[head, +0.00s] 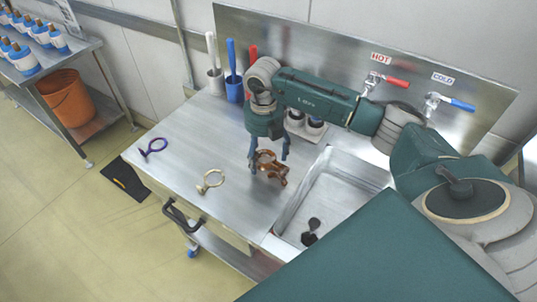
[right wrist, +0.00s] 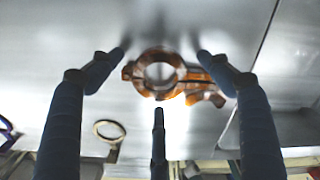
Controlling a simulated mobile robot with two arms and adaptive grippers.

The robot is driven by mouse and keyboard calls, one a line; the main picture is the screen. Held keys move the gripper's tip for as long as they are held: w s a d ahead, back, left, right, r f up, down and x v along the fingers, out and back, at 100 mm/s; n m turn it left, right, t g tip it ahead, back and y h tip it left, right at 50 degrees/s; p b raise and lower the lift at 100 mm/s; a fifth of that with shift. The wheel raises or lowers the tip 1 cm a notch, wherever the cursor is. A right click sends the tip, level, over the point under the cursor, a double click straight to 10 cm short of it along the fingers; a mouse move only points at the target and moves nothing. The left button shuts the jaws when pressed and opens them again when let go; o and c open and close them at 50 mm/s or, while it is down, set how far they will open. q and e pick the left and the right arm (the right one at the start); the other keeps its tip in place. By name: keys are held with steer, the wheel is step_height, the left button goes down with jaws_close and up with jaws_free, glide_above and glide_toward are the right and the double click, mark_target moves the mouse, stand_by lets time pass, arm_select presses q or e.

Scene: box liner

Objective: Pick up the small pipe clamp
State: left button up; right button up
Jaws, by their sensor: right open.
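A copper-brown clamp (head: 275,174) with a round ring lies on the steel worktop beside the sink. A pale beige ring-shaped piece (head: 210,182) and a purple one (head: 153,147) lie to its left. The pictures do not make sure which is the small pipe clamp. My right gripper (head: 269,158) points down over the copper-brown clamp, open, with its blue fingers around it. In the right wrist view the copper-brown clamp (right wrist: 185,80) shows between the spread fingertips (right wrist: 162,55), with no clear grip on it. The beige ring also shows there (right wrist: 108,131). My left gripper is out of view.
The sink (head: 335,195) is right of the copper-brown clamp, with a dark object (head: 310,232) in it. Brush holders (head: 234,90) and small containers (head: 305,122) stand at the back, below hot and cold taps (head: 440,102). The worktop's left part is mostly clear.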

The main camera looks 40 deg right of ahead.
steer(key=c, duration=1.4)
steer(key=shift+c, duration=0.2)
